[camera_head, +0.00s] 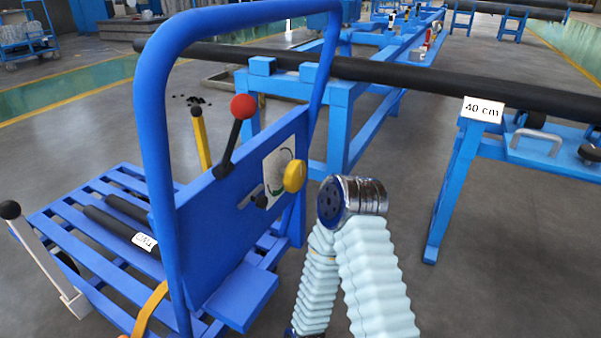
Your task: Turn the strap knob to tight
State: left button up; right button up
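A blue cart has an upright panel (228,215) under a tall bent handle (153,130). A round yellow knob (294,176) sits at the right edge of a white plate (279,163) with a dark curved mark; any label is too small to read. A small black knob (262,202) is lower left of it. I cannot tell for sure which is the strap knob, or its setting. A yellow strap (150,308) runs over the cart's slatted bed. Neither gripper shows; only a bellows-covered arm of mine is seen, right of the panel.
A red-ball lever (242,107) and a yellow lever (201,140) rise by the panel. A black-ball lever (10,210) stands at the cart's left. A long black pipe (400,75) crosses blue stands behind, near a "40 cm" sign (483,109).

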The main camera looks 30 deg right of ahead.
aim_at(294, 175)
jog(key=l+u, duration=0.15)
jog(key=l, duration=0.8)
jog(key=k+l+z, duration=0.25)
jog(key=k+l, duration=0.55)
